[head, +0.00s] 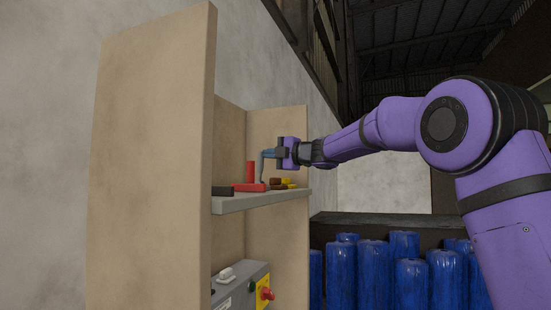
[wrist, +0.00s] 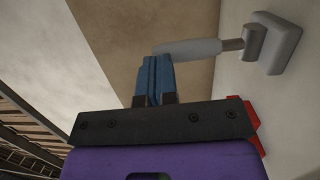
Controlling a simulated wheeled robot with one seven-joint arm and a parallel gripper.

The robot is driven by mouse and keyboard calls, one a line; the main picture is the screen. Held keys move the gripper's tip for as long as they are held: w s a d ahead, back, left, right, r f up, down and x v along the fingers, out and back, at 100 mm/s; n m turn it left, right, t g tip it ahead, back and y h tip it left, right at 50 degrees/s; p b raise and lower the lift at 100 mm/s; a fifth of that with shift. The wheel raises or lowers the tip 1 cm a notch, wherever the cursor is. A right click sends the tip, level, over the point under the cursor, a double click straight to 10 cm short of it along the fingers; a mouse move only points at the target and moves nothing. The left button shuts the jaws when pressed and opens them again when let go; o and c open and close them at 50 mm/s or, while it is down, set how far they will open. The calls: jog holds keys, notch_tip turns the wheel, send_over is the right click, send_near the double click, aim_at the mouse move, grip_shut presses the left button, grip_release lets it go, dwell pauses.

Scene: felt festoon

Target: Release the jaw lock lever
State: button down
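A lever with a pale grey handle (wrist: 190,49), a short brownish shaft and a grey mount (wrist: 283,42) shows in the wrist view. Its mount is on the pale surface at the right and the handle reaches left. In the head view only a thin grey upright part, likely this lever, shows just below my fingers. My gripper (head: 264,154) is above the shelf. In the wrist view its blue fingers (wrist: 154,62) are together, with nothing seen between them. Their tips are at the handle's free end; I cannot tell whether they touch it.
The shelf (head: 235,206) holds an upright red piece (head: 250,172), a flat red piece (head: 249,188), a dark block (head: 222,191) and yellow pieces (head: 289,184). Tall tan panels (head: 150,150) flank it. A grey box (head: 240,290) with a red button (head: 267,293) is below. Blue drums (head: 372,275) stand behind.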

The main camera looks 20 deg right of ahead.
jog(key=shift+w+a+r, duration=0.2)
jog(key=shift+w+a, duration=0.25)
jog(key=shift+a, duration=0.2)
jog(key=shift+w+a+r, duration=0.2)
jog(key=shift+w+a, duration=0.25)
jog(key=shift+a, duration=0.15)
jog(key=shift+x, duration=1.35)
jog(key=shift+s+a+f, duration=0.1)
jog(key=shift+a+f, duration=0.05)
jog(key=shift+a, duration=0.15)
